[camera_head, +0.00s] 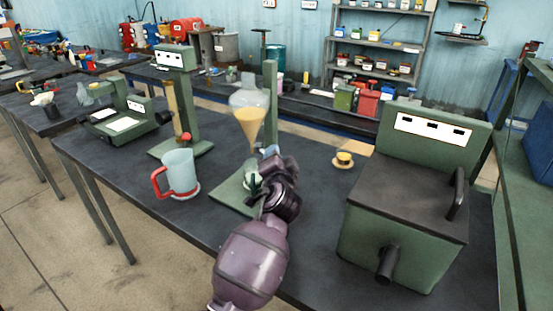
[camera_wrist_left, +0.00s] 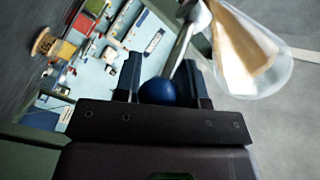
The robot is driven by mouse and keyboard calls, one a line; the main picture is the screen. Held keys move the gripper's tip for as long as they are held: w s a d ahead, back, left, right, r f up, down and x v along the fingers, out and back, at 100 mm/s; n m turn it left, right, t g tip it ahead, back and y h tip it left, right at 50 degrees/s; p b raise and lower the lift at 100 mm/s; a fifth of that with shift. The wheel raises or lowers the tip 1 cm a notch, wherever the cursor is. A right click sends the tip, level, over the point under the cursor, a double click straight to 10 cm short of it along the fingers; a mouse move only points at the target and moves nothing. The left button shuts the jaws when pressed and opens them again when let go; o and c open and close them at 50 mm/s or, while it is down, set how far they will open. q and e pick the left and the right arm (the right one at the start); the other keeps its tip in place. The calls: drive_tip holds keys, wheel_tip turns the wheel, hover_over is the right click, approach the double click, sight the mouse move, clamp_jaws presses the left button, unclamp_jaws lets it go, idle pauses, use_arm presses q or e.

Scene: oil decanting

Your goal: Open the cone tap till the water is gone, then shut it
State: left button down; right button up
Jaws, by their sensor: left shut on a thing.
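The glass cone (camera_head: 250,122) hangs at a green post (camera_head: 270,95) on a green base plate (camera_head: 232,196). Yellow-tan liquid fills its lower part, and the upper part looks clear. A separate water layer cannot be made out. In the left wrist view the cone (camera_wrist_left: 243,52) is at the upper right, with tan liquid inside. My left gripper (camera_head: 258,178) is below the cone; its fingers (camera_wrist_left: 158,88) are shut on a dark blue ball knob (camera_wrist_left: 158,92) on a metal rod (camera_wrist_left: 182,48), apparently the tap lever. My arm hides the tap's outlet in the head view. My right gripper is not in view.
A pale mug (camera_head: 179,172) with a red handle stands left of the base plate on the dark table (camera_head: 215,222). A large green box machine (camera_head: 405,215) stands at the right. Another green stand (camera_head: 180,100) is at the back left.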

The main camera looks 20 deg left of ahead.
use_arm(q)
drive_tip(key=shift+d+f, duration=0.1)
drive_tip(key=shift+f, duration=0.3)
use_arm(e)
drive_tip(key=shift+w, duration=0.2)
use_arm(q)
drive_tip(key=c, duration=0.8)
unclamp_jaws()
drive_tip(key=shift+o, duration=0.3)
drive_tip(key=shift+r, duration=0.15)
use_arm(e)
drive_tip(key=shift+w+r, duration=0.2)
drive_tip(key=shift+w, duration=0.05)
use_arm(q)
drive_tip(key=shift+r, duration=0.1)
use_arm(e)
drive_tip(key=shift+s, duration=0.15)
